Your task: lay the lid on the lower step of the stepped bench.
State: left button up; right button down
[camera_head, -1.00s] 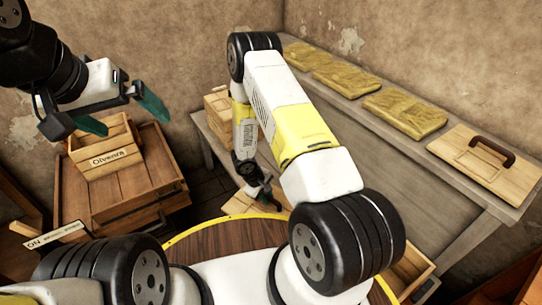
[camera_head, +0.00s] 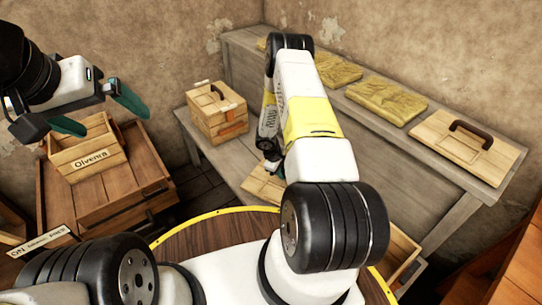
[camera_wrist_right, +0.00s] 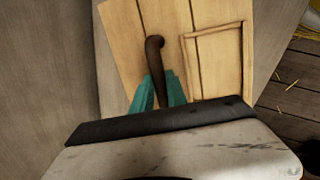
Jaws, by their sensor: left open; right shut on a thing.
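The lid is a pale wooden board with a dark handle. In the head view part of it (camera_head: 262,187) shows low over the lower step (camera_head: 205,150) of the grey stepped bench, beside my right arm. In the right wrist view the lid (camera_wrist_right: 172,20) fills the top middle, with a raised rectangular frame beside its handle. My right gripper (camera_wrist_right: 160,92) is shut on that handle. I cannot tell whether the lid touches the step. In the head view my right gripper is mostly hidden by its own arm. My left gripper (camera_head: 98,112) is open and empty, above the left crate.
A wooden box with a handled top (camera_head: 217,110) stands at the lower step's far end. The upper step carries several straw-coloured slabs (camera_head: 390,100) and another handled board (camera_head: 468,145). A labelled crate (camera_head: 88,155) sits left. A round yellow-rimmed table (camera_head: 195,238) is in front.

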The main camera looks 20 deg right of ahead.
jog(key=x, duration=0.3)
jog(key=shift+a+f, duration=0.25)
jog(key=shift+f, duration=0.1)
jog(key=c, duration=1.3)
grip_release()
jog(key=shift+s, duration=0.1)
